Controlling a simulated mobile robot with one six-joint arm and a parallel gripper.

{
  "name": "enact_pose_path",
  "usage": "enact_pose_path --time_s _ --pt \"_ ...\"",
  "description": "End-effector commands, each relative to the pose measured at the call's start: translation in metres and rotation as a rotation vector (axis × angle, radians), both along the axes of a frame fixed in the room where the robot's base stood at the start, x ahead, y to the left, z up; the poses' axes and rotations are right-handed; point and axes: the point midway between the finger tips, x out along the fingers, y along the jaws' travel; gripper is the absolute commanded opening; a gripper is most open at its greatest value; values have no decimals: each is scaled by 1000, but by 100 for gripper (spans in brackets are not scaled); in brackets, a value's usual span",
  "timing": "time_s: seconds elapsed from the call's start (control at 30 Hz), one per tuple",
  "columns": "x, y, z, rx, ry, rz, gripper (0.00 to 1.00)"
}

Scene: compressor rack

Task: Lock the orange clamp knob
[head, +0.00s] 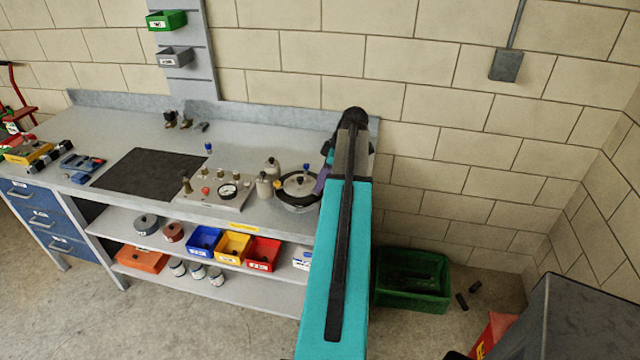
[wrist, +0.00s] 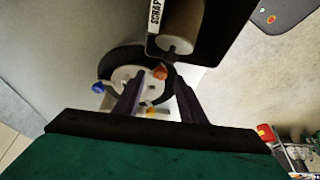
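The orange clamp knob (wrist: 160,72) shows in the wrist view at the edge of a round pot-like vessel with a dark rim (wrist: 108,64). My gripper (wrist: 158,84) has its two dark purple fingers apart, with the knob just beyond and between their tips. No contact can be made out. A blue knob (wrist: 97,88) sits on the vessel's left side. In the head view the vessel (head: 298,188) stands at the bench's right end, and my gripper (head: 322,180) is at its right side, partly hidden by my arm. A yellow-orange knob (head: 277,184) shows at its left.
A gauge panel (head: 215,190) and pale canisters (head: 264,186) stand left of the vessel. A dark mat (head: 147,174) lies on the bench. A green crate (head: 425,302) stands on the floor.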

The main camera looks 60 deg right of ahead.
Motion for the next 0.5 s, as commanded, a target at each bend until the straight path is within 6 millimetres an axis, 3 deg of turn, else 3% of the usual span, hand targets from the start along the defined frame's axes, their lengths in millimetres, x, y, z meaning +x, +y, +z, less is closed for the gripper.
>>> enact_pose_path --time_s 0.5 --pt "-20 -9 51 -2 -1 -1 37"
